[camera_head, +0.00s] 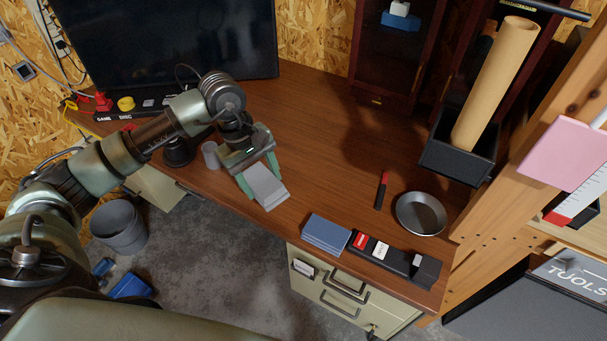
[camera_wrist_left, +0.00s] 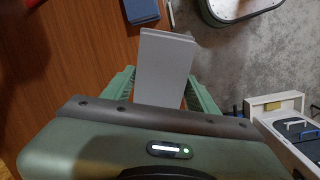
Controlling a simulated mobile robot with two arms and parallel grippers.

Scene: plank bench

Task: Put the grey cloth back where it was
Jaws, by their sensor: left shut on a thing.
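The grey cloth (camera_head: 266,189) is a folded, flat light-grey pad near the front edge of the bench. My left gripper (camera_head: 258,173) is over the bench with its green fingers on both sides of the cloth and is shut on it. In the left wrist view the cloth (camera_wrist_left: 164,62) sticks out between the two fingers of the left gripper (camera_wrist_left: 162,88). I cannot tell whether the cloth touches the bench top. My right gripper is not in view.
A folded blue cloth stack (camera_head: 326,234) lies at the front edge, beside a black holder (camera_head: 396,258) with labels. A metal bowl (camera_head: 420,213) and a red-handled tool (camera_head: 381,190) lie behind. A grey cup (camera_head: 210,154) stands left of the gripper. The bench middle (camera_head: 310,140) is clear.

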